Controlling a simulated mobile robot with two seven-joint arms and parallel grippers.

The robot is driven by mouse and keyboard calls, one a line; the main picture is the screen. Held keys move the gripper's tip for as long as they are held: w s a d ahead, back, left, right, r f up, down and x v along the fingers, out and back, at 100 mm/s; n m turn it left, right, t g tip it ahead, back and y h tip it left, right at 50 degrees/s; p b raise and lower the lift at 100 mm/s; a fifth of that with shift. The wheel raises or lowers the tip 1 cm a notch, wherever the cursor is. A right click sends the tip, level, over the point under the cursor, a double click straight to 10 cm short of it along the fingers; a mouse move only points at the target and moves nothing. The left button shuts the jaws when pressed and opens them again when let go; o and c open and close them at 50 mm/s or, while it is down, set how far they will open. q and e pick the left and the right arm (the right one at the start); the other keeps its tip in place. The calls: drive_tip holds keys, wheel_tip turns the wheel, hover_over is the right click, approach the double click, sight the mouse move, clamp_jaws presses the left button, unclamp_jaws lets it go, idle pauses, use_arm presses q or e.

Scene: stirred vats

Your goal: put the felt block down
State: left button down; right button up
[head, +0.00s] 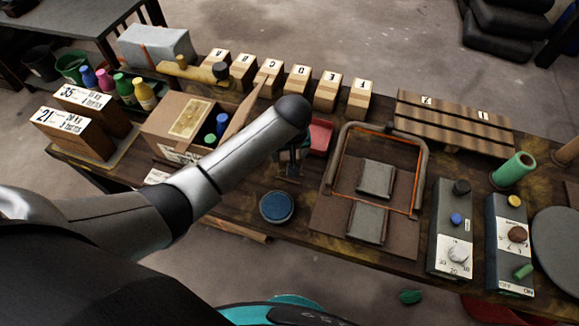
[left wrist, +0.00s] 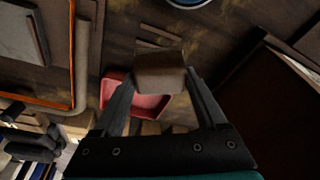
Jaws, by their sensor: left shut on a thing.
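My left gripper (head: 290,167) hangs above the work table, just left of the red tray (head: 320,138), partly hidden by my arm in the head view. In the left wrist view the gripper (left wrist: 162,75) is shut on a brown block, which I take to be the felt block (left wrist: 160,80). The block sits between the fingertips, with the red tray (left wrist: 148,105) behind it, partly covered by block and fingers. I cannot make out the block clearly in the head view. My right gripper is not in view.
A blue round dish (head: 277,207) is in front of the gripper. An orange-edged frame (head: 419,172) with grey slabs (head: 376,178) lies right. An open cardboard box (head: 160,125) with bottles stands left; lettered blocks (head: 299,82) line the back. Bare tabletop shows around the dish.

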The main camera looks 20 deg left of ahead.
use_arm(q)
drive_tip(key=shift+s+d+b+x, duration=0.1)
drive_tip(key=shift+s+b+x, duration=0.15)
drive_tip(key=shift+x, duration=0.55)
drive_tip(key=shift+s+d+b+x, duration=0.1)
drive_tip(key=shift+b+x, duration=0.2)
drive_tip(key=shift+x, duration=0.5)
drive_tip(key=shift+s+b+x, duration=0.2)
drive_tip(key=shift+b+x, duration=0.05)
drive_tip(key=shift+x, duration=0.6)
drive_tip(key=shift+f, duration=0.15)
drive_tip(key=shift+f, duration=0.4)
unclamp_jaws()
drive_tip(key=shift+r, duration=0.15)
drive_tip(key=shift+r, duration=0.25)
drive_tip(key=p+v, duration=0.4)
drive_tip(key=v, duration=0.8)
